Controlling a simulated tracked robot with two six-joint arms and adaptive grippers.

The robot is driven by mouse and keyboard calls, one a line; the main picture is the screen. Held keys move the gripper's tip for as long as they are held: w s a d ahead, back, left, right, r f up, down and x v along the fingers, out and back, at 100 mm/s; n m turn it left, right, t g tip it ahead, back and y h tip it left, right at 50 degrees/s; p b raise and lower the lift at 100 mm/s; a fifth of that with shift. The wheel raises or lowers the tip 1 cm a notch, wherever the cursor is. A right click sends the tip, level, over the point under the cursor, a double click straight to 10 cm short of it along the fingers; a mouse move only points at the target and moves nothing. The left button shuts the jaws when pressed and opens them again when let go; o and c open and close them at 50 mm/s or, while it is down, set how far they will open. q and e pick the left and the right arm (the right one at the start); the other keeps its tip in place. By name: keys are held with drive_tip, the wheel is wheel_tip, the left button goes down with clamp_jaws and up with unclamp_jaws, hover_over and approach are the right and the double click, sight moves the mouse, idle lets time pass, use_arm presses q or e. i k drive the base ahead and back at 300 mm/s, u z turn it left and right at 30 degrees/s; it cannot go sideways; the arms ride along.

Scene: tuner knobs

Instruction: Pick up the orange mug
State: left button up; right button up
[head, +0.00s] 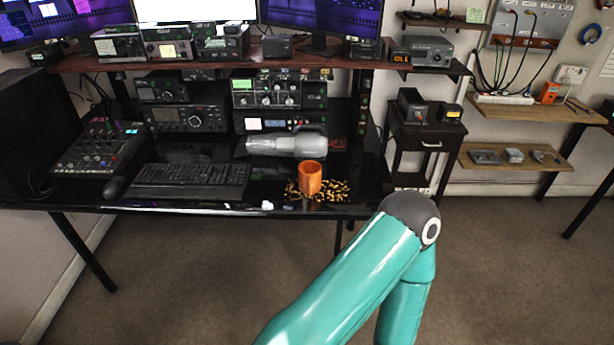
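The orange mug (310,179) stands upright on the black desk, near its front edge. It is on or at a yellow-and-black spotted mat (328,195). Neither gripper shows in the head view. One teal arm of mine rises from the bottom, bends at a dark joint in front of the desk's right end, and runs back down out of the picture. The mug is clear of this arm, and nothing covers it.
A grey cylindrical device (285,145) lies just behind the mug. A keyboard (190,180) and a mouse (115,187) lie to its left. Radio gear and a raised shelf (215,62) stand behind.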

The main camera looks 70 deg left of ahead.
sight(310, 171)
drive_tip(key=z, duration=0.1)
drive_tip(key=i, duration=1.85)
drive_tip(key=u, duration=4.2)
drive_tip(key=k, duration=0.1)
drive_tip(key=z, duration=4.1)
drive_tip(key=i, duration=0.2)
drive_tip(key=u, duration=1.95)
drive_tip(key=i, duration=0.2)
drive_tip(key=u, duration=2)
drive_tip(key=k, duration=0.4)
drive_tip(key=u, duration=0.4)
drive_tip(key=i, duration=0.85)
drive_tip(key=u, duration=0.25)
